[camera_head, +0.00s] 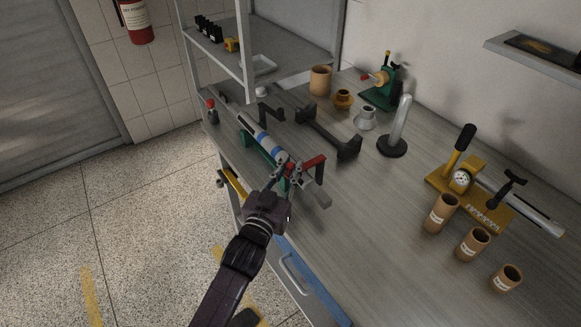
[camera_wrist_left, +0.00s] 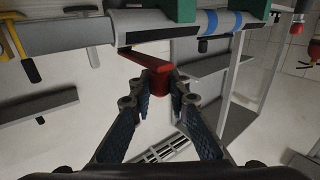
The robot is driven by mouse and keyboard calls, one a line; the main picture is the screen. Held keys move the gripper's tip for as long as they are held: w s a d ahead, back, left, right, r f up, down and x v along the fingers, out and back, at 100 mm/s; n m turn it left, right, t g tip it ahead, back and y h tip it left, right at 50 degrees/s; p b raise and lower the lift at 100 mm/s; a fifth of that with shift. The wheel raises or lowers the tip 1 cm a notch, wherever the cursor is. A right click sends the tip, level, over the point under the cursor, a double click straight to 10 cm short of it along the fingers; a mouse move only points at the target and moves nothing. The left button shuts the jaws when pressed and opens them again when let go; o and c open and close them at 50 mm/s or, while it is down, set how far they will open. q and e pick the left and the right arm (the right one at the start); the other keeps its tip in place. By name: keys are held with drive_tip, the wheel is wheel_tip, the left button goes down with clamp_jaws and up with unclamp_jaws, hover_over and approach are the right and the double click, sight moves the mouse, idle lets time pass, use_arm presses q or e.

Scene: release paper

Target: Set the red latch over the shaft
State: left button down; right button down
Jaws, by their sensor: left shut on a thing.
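A pale cylindrical shaft with blue bands (camera_head: 263,138) lies in a green holder (camera_head: 247,143) near the bench's front edge. The shaft also crosses the top of the left wrist view (camera_wrist_left: 150,24). The red latch (camera_head: 314,162) is at the near end of the holder, swung out to the side. In the left wrist view, the latch (camera_wrist_left: 160,66) has its flat arm pointing left beside the shaft. My left gripper (camera_head: 288,170) is shut on the latch's red end, with its fingertips on either side of it. The gripper partly hides the latch. My right gripper is not in view.
A black stand (camera_head: 325,131) lies behind the holder. A yellow gauge fixture (camera_head: 462,181), several brown cups (camera_head: 440,213) and a grey post on a black base (camera_head: 397,125) stand farther right.

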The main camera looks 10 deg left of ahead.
use_arm(q)
drive_tip(key=c, duration=1.8)
unclamp_jaws()
drive_tip(key=shift+d, duration=0.1)
drive_tip(key=shift+s+f, duration=0.1)
drive_tip(key=shift+s, duration=0.3)
drive_tip(key=v, duration=1.1)
drive_tip(key=shift+s, duration=0.15)
drive_tip(key=shift+a, duration=0.25)
